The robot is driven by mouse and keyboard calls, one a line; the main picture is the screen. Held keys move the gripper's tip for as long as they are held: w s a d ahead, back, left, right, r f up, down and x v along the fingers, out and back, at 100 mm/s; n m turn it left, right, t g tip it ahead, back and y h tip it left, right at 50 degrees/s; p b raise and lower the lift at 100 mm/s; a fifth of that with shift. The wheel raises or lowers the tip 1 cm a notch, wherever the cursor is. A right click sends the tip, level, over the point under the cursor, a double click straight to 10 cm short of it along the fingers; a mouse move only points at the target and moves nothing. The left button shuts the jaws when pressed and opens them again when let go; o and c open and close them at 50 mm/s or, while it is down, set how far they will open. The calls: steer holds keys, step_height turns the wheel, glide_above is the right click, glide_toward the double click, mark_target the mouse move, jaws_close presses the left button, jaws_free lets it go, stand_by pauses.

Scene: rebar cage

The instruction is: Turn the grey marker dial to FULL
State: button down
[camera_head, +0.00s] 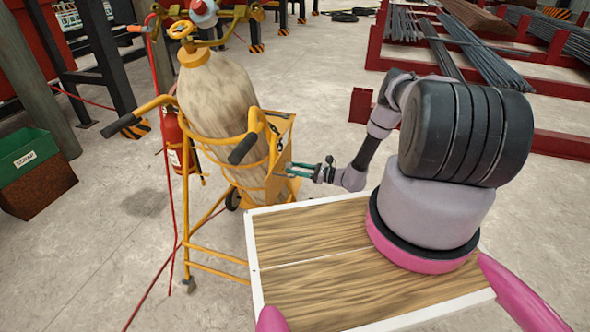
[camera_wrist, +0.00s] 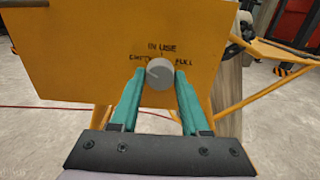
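The grey marker dial (camera_wrist: 160,73) is round and sits on the yellow panel (camera_wrist: 70,55). "IN USE" is printed above it, "EMPTY" to its left and "FULL" to its right. A faint line on its face seems to lie toward the left, but I cannot tell its setting surely. My gripper (camera_wrist: 161,78) is open, its teal fingertips on the left and right of the dial with narrow gaps; contact is not clear. In the head view my gripper (camera_head: 299,170) reaches the cart's yellow panel (camera_head: 280,165), and the dial is not discernible there.
The yellow cart (camera_head: 190,265) carries a large worn cylinder (camera_head: 215,95) with a red hose (camera_head: 172,230). A fire extinguisher (camera_head: 178,150) hangs on its left. A green scrap bin (camera_head: 28,160) stands far left. Red racks of rebar (camera_head: 470,50) stand at back right.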

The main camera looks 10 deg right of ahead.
steer(key=shift+m, duration=0.4)
steer(key=m, duration=2.3)
stand_by(0.4)
steer(key=shift+c, duration=2)
jaws_free()
